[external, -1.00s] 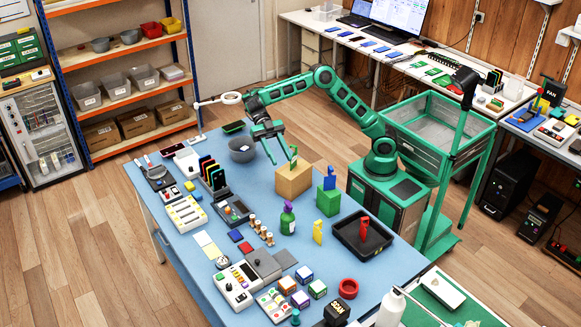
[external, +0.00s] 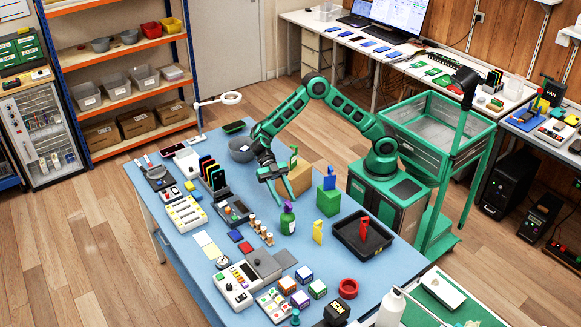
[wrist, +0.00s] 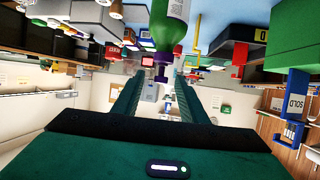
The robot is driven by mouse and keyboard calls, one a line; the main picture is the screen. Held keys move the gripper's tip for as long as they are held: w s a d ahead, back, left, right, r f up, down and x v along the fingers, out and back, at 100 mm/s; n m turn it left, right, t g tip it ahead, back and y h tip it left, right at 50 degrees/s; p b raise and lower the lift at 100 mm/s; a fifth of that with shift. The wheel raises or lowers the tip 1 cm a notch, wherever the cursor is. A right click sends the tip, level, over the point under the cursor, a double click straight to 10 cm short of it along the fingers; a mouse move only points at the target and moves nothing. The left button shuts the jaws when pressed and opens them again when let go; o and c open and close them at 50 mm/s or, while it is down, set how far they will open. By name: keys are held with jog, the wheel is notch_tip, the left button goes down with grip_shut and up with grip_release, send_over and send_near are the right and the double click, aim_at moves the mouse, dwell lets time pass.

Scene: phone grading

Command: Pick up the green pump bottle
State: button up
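The green pump bottle (external: 287,220), with a pale label and a purple pump top, stands upright on the blue table. My gripper (external: 285,198) is open and empty, just above and behind the bottle, with its fingers pointing down towards it. In the wrist view, which is upside down, the bottle (wrist: 170,30) hangs from the top edge and its purple pump lies ahead of the gap between my spread fingers (wrist: 156,84). I cannot tell whether either finger touches the pump. The bottle's base is cut off in the wrist view.
A green block (external: 328,202) with a blue piece on it and a yellow figure (external: 318,232) stand right of the bottle. A black tray (external: 345,232) holds a red figure. Several small wooden pegs (external: 262,230) stand to the left. A cardboard box (external: 300,174) is behind.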

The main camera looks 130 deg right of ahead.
aim_at(288, 217)
jog(key=x, duration=0.7)
jog(key=shift+f, duration=0.25)
jog(key=shift+c, duration=0.6)
grip_shut()
